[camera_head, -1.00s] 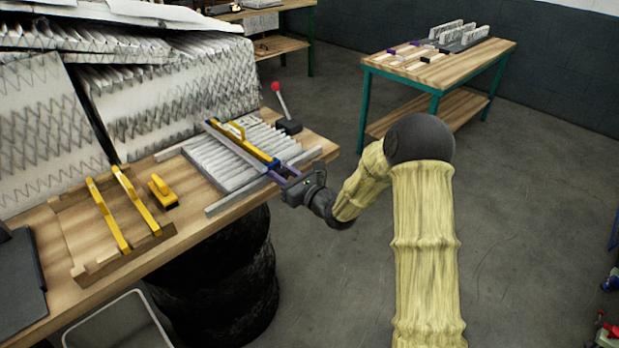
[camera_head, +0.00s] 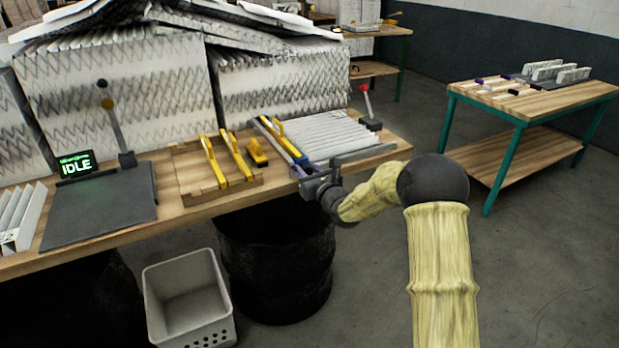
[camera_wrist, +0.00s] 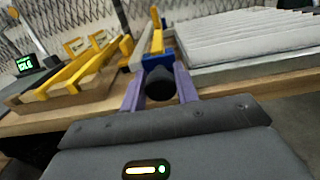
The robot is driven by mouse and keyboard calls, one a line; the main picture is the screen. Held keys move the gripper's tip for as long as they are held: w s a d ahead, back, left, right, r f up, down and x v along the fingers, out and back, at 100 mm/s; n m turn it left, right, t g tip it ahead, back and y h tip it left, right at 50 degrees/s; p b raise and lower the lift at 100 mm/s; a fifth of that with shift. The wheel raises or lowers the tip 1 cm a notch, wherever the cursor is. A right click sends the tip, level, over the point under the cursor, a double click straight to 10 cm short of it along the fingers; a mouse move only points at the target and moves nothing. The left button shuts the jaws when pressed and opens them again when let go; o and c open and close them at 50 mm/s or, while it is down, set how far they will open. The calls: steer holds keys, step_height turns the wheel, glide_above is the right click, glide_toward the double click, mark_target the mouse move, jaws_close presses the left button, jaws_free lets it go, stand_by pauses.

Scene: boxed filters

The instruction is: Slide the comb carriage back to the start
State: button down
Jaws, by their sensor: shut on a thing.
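The comb carriage (camera_head: 281,141) is a long blue-and-yellow bar with a raised yellow handle. It lies across the rails at the left end of the white pleated filter pack (camera_head: 325,135), with the pleats to its right. My gripper (camera_head: 299,172) is at the carriage's near end, over the bench's front edge. In the wrist view, its two purple fingers stand either side of the carriage's round black knob (camera_wrist: 160,84), shut on it. A blue block (camera_wrist: 158,60) and yellow bar (camera_wrist: 157,40) run on behind the knob. The fingertips' contact is partly hidden.
Left of the carriage are a small yellow-and-black tool (camera_head: 257,152) and a wooden frame (camera_head: 190,190) with yellow bars. A dark plate (camera_head: 100,208) has a screen (camera_head: 76,164) reading IDLE. A red-knobbed lever (camera_head: 367,105) stands right. A grey basket (camera_head: 190,298) and black drums (camera_head: 275,255) are below.

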steer(key=shift+s+a, duration=0.1)
steer(key=shift+a, duration=0.1)
steer(key=c, duration=1.1)
jaws_free()
steer(key=shift+s+a, duration=0.1)
steer(key=shift+a, duration=0.05)
steer(key=shift+o, duration=0.2)
steer(key=shift+d, duration=0.2)
steer(key=shift+s+d, duration=0.35)
steer(key=shift+s, duration=0.2)
steer(key=b+v, duration=0.1)
steer(key=v, duration=1.5)
steer(key=shift+b, duration=0.4)
